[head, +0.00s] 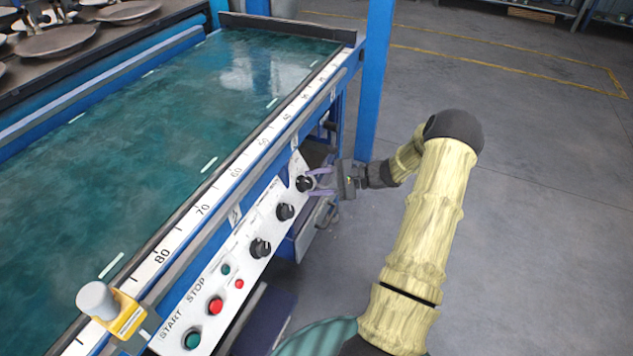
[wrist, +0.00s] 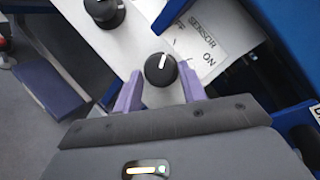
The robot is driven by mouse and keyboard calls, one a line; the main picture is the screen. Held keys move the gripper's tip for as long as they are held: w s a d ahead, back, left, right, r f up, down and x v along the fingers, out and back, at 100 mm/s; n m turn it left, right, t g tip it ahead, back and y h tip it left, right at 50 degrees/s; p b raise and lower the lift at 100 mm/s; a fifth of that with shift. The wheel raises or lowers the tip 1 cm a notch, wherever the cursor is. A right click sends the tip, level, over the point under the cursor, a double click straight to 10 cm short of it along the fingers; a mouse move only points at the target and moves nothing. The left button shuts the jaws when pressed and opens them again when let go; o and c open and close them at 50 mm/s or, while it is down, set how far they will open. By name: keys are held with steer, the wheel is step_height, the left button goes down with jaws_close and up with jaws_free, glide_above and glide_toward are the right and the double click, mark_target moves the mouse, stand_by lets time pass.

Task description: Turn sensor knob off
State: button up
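The sensor knob (wrist: 160,69) is black with a white pointer line, on a pale panel beside a label reading SENSOR and ON. Its pointer is close to upright in the wrist view, tilted slightly. In the head view it is the farthest knob (head: 304,183) on the control panel. My gripper (wrist: 160,92) is open, with its purple fingers on either side of the knob. A gap shows between the knob and each finger. In the head view my gripper (head: 318,182) reaches the panel from the right.
Two more black knobs (head: 285,211) (head: 260,248) sit nearer on the panel, then green and red buttons (head: 215,306). A yellow bracket (head: 128,318) stands on the ruler edge. A blue post (head: 374,80) rises beyond my gripper. Grey floor (head: 530,200) is open on the right.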

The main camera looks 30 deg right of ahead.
steer(key=shift+o, duration=0.9)
steer(key=shift+d, duration=0.1)
steer(key=p+v, duration=0.3)
steer(key=v, duration=1.4)
steer(key=shift+p, duration=0.3)
steer(key=shift+r, duration=0.1)
